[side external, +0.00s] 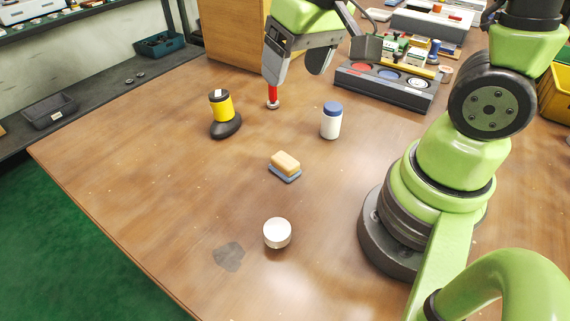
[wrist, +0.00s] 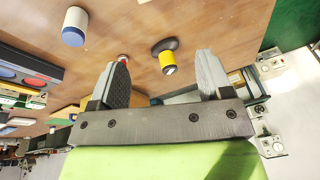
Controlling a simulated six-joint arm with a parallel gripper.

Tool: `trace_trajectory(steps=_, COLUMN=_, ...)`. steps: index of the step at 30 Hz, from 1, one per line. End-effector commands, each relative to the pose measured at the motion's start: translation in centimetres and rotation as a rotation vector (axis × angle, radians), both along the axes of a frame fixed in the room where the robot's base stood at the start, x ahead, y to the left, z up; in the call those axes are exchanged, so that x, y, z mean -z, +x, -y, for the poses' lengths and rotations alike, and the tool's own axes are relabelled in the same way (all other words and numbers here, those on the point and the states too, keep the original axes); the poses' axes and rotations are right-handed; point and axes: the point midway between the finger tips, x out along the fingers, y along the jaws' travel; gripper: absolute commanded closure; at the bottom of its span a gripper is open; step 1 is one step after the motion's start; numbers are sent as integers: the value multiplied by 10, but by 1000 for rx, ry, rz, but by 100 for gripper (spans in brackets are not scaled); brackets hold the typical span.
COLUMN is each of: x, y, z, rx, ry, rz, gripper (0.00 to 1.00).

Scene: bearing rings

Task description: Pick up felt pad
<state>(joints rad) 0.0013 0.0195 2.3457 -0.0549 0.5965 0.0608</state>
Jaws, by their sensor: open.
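No single item is plainly a felt pad. A tan block on a thin blue-grey base (side external: 285,166) lies mid-table in the side view. A flat, dark grey, irregular patch (side external: 228,257) lies near the front edge. I cannot tell which is the pad, or whether the patch is a loose piece. My gripper (side external: 298,75) is above the far part of the table, well behind both. Its two fingers are apart with nothing between them; they also show in the wrist view (wrist: 163,62). The block and patch are not visible in the wrist view.
A yellow-and-black item on a dark base (side external: 222,112), a red item with a metal foot (side external: 272,97), and a blue-capped white bottle (side external: 331,122) stand near my gripper. A white round container (side external: 277,233) stands in front. A grey tray (side external: 385,88) is behind.

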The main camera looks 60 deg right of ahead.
Motion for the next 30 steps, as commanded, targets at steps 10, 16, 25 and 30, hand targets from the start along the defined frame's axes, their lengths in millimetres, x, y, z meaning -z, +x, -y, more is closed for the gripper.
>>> trace_trajectory(steps=10, x=103, y=18, z=8, rx=-77, ry=-56, rz=-235, gripper=28)
trace_trajectory(steps=16, x=125, y=17, z=8, rx=-91, ry=-61, rz=-266, gripper=28)
trace_trajectory(steps=25, x=162, y=17, z=9, rx=-90, ry=-60, rz=-264, gripper=28)
trace_trajectory(steps=30, x=173, y=17, z=9, rx=-89, ry=-60, rz=-265, gripper=28)
